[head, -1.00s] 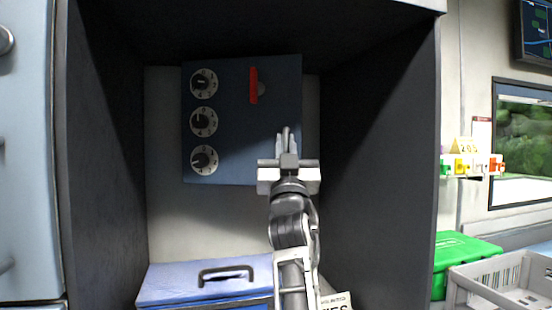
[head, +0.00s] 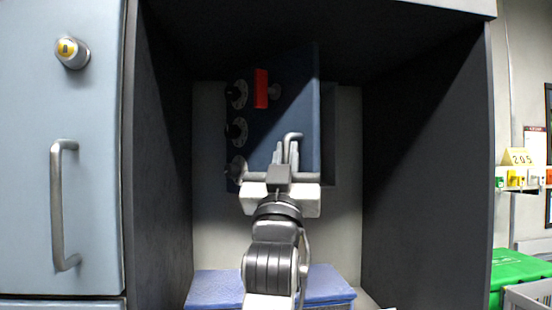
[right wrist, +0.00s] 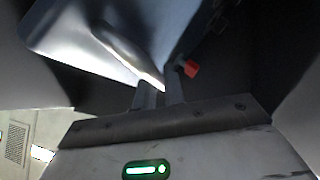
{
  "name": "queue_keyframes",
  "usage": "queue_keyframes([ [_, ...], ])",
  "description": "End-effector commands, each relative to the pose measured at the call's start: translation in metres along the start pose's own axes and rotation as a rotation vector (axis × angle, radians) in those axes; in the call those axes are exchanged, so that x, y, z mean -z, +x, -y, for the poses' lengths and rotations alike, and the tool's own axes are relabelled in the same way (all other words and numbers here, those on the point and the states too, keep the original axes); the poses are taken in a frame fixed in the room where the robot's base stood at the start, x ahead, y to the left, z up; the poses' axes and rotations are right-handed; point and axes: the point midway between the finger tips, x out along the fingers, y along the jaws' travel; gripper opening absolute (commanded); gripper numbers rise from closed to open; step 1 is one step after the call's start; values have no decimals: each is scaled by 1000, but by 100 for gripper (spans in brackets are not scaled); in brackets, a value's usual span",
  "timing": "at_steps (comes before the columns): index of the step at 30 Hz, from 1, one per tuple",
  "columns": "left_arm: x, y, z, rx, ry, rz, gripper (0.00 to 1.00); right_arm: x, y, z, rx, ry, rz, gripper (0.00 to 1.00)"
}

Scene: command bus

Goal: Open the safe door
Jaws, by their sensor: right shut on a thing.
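The blue safe door (head: 290,100) stands partly open in the dark cabinet, turned with its right edge toward me. Three round dials (head: 237,131) run down its left side, seen at a slant. A red lever (head: 261,88) sits upright near the top, and its red end also shows in the right wrist view (right wrist: 190,68). My right gripper (head: 285,158) is shut on the grey door handle (head: 294,137) at the door's lower right. The handle is a pale bar in the right wrist view (right wrist: 125,50). My left gripper is out of view.
Dark cabinet walls (head: 425,150) stand on both sides of the safe. A blue case (head: 215,288) lies below. A pale locker door with a handle (head: 62,205) is at left. A green box (head: 518,268) is at lower right.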

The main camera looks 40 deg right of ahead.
Motion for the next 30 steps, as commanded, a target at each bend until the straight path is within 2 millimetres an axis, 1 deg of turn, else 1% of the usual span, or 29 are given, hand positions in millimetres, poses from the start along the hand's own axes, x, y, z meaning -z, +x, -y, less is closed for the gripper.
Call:
queue_keyframes([
  [14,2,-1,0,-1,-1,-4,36,4,0,1,-1,-1,-6,0],
  [15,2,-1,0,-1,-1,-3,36,4,0,1,-1,-1,-6,19],
  [16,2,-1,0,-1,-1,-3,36,4,0,1,-2,-1,-6,27],
  [17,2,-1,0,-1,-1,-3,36,4,0,1,-2,-1,-6,32],
  [30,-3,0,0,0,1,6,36,4,0,-1,-6,-2,-8,32],
])
